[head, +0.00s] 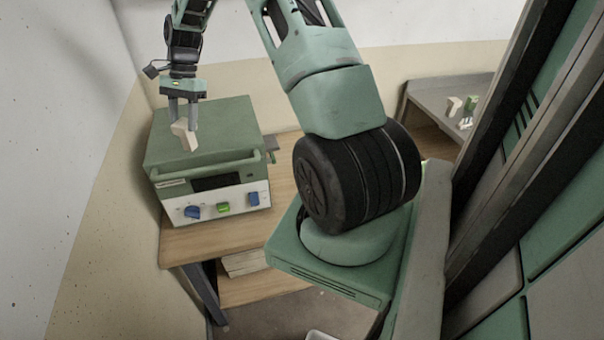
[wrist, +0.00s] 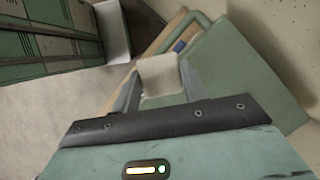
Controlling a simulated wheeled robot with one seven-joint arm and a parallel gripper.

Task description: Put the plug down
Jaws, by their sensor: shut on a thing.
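The plug (head: 184,136) is a small cream block, tilted, held between the fingers of my gripper (head: 183,122) in the head view. It hangs over the green top of a boxy machine (head: 215,130); I cannot tell whether it touches that top. In the wrist view the plug (wrist: 159,76) sits between the two fingertips of my gripper (wrist: 160,90), with the green top (wrist: 235,75) to the right and below it. The gripper is shut on the plug.
The machine has a front handle (head: 215,171) and blue and green knobs (head: 223,207), and stands on a wooden table (head: 225,238). A grey bench (head: 440,100) at the right back holds small white and green items (head: 468,104). Walls close in behind and to the left.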

